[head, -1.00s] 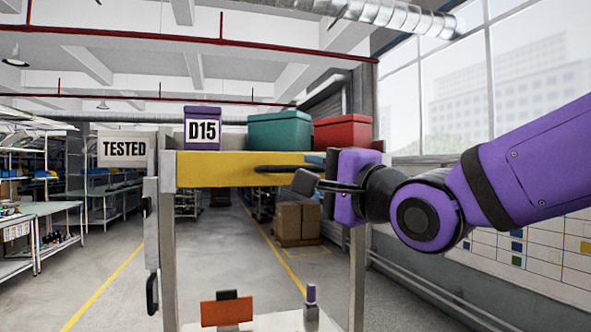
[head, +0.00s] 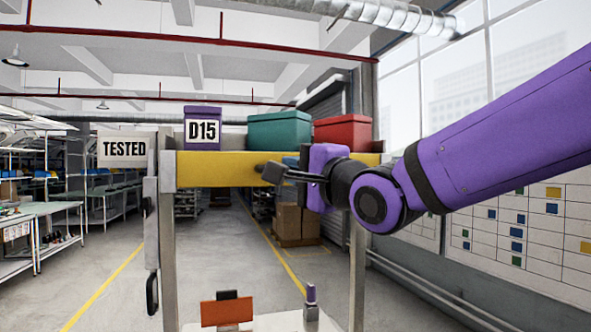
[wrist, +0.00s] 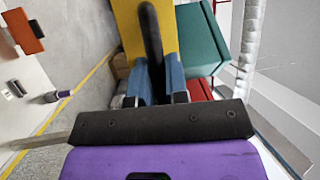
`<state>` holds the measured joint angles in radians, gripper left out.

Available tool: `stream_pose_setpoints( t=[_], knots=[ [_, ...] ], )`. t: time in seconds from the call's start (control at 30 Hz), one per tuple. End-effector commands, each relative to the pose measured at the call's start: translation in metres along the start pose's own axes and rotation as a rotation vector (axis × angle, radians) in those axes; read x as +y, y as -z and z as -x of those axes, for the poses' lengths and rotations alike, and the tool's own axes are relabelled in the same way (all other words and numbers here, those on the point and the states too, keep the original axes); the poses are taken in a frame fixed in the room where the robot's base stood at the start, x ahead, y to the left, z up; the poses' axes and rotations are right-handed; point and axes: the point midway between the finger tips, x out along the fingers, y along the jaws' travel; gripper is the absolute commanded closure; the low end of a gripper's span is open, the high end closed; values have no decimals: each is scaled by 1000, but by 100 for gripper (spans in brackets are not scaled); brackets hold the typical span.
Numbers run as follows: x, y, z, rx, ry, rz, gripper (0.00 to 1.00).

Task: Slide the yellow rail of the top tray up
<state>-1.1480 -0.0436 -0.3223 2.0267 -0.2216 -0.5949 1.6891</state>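The yellow rail (head: 218,169) runs along the front of the top tray in the head view. It also shows in the wrist view (wrist: 121,22), with a black bar handle (wrist: 152,38) on it. In the wrist view my gripper (wrist: 157,85) has a blue part on each side of the handle's lower end. Whether the fingers press on the handle cannot be told.
A purple D15 box (head: 203,115), a teal box (head: 279,131) and a red box (head: 343,132) stand above the rail. A TESTED sign (head: 124,149) is at left. Below are an orange piece (head: 227,312) and a small purple-topped piece (head: 311,305) on a white surface.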

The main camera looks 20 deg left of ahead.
Motion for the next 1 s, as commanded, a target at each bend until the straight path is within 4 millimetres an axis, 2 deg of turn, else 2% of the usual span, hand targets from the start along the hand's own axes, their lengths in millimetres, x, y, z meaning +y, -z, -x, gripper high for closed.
stream_pose_setpoints(
  t=[0.17, 0.5, 0.83, 0.87, 0.9, 0.97, 1.0],
  knots=[
    [-3, 1, 0, 1, 0, 0, 100],
    [-50, 4, -8, 1, 3, -1, 100],
    [-56, 5, -9, 1, 6, 0, 100],
    [-57, 5, -9, 1, 7, 0, 81],
    [-57, 5, -9, 1, 7, 0, 72],
    [-56, 5, -9, 1, 7, 0, 61],
    [-56, 5, -9, 1, 6, 0, 61]
  ],
)
